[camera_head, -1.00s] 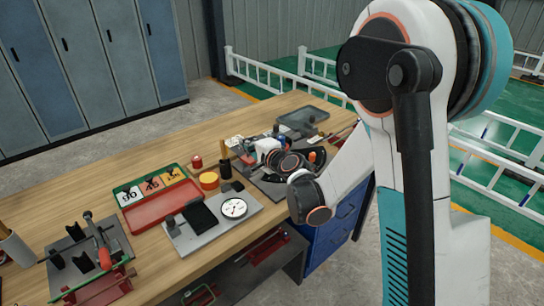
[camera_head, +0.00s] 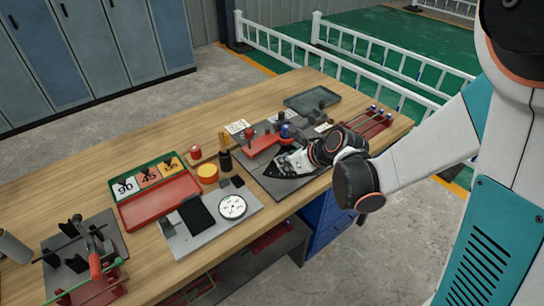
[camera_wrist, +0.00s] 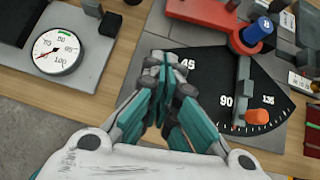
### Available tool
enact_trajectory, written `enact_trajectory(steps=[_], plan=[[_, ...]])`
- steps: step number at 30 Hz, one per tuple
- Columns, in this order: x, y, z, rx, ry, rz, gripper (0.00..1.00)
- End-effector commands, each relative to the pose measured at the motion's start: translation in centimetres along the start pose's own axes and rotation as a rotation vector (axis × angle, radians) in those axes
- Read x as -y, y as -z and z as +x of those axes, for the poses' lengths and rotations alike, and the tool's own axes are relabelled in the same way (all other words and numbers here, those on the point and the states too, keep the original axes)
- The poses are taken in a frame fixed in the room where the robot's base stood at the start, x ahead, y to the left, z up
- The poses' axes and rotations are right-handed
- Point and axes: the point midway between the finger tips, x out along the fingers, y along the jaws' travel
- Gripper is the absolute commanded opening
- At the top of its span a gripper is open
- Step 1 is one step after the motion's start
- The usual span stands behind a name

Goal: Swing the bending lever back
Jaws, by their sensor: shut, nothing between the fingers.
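The bender's red lever arm (camera_head: 264,146) lies across its grey plate in the head view. A blue roller or knob (camera_wrist: 257,30) stands at its right end in the wrist view; its left end is cut off by the top edge. A grey bar (camera_wrist: 243,85) with an orange tip (camera_wrist: 257,117) lies over the black angle scale (camera_wrist: 205,75), between the 90 and 135 marks. My gripper (camera_wrist: 165,62) is shut and empty, its fingertips over the scale's left edge near the 45 mark, apart from the red arm. In the head view, my gripper (camera_head: 290,162) partly hides the scale.
A plate with a white dial gauge (camera_head: 233,206) lies left of the bender. A grey tray (camera_head: 312,97) and red rack (camera_head: 372,124) lie behind and right.

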Motion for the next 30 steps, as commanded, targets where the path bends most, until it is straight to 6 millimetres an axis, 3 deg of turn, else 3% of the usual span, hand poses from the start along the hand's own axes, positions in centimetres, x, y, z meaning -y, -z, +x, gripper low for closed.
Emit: enact_trajectory(steps=[17,24,30], plan=[[0.0,0.1,10.2,0.002,0.0,-0.003,0.0],[0.0,-2.3,12.1,0.003,0.0,-0.002,0.0],[0.0,-2.9,12.6,0.002,0.0,-0.002,0.0]])
